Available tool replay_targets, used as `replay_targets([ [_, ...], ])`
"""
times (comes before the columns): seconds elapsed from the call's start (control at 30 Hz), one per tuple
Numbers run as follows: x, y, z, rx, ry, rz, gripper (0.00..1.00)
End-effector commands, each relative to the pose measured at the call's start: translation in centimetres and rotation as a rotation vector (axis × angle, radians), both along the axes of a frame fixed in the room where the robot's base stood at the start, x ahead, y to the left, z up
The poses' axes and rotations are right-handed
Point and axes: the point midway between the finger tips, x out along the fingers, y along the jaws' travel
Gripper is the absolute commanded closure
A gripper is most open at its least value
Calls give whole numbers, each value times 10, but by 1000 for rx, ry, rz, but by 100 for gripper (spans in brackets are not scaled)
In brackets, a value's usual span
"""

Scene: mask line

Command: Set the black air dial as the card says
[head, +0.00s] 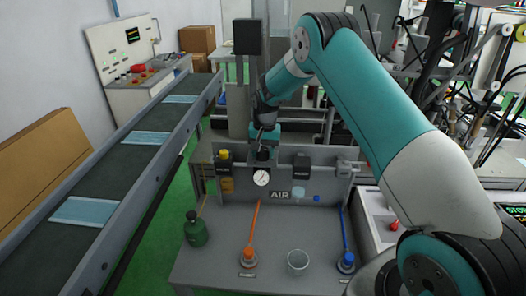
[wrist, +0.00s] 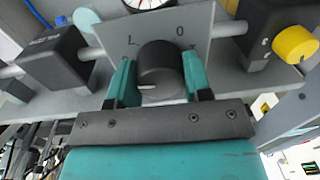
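The black air dial (wrist: 160,66) sits on a grey plate with the letters L and O beside it in the wrist view. A white mark on its face points left in that view. My gripper (wrist: 159,75) has its teal fingers on either side of the dial, seemingly touching it. In the head view my gripper (head: 264,147) reaches down onto the dial (head: 263,155), above a white round gauge (head: 261,177) and left of the AIR label (head: 280,195). I cannot make out a card with a setting.
A yellow knob (wrist: 294,43) and a black block (wrist: 50,60) flank the dial on the pipe. A green bottle (head: 195,230), a glass cup (head: 298,262) and orange (head: 248,255) and blue (head: 346,261) fittings stand on the bench. A conveyor (head: 120,165) with masks runs at left.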

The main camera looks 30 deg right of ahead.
Motion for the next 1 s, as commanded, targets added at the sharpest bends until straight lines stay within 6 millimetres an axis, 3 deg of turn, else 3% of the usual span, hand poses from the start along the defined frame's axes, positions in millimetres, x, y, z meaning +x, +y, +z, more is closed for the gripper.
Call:
replay_targets([
  [0.37,1,0,-1,1,-2,71,78],
  [1.0,2,1,0,1,-2,540,78],
])
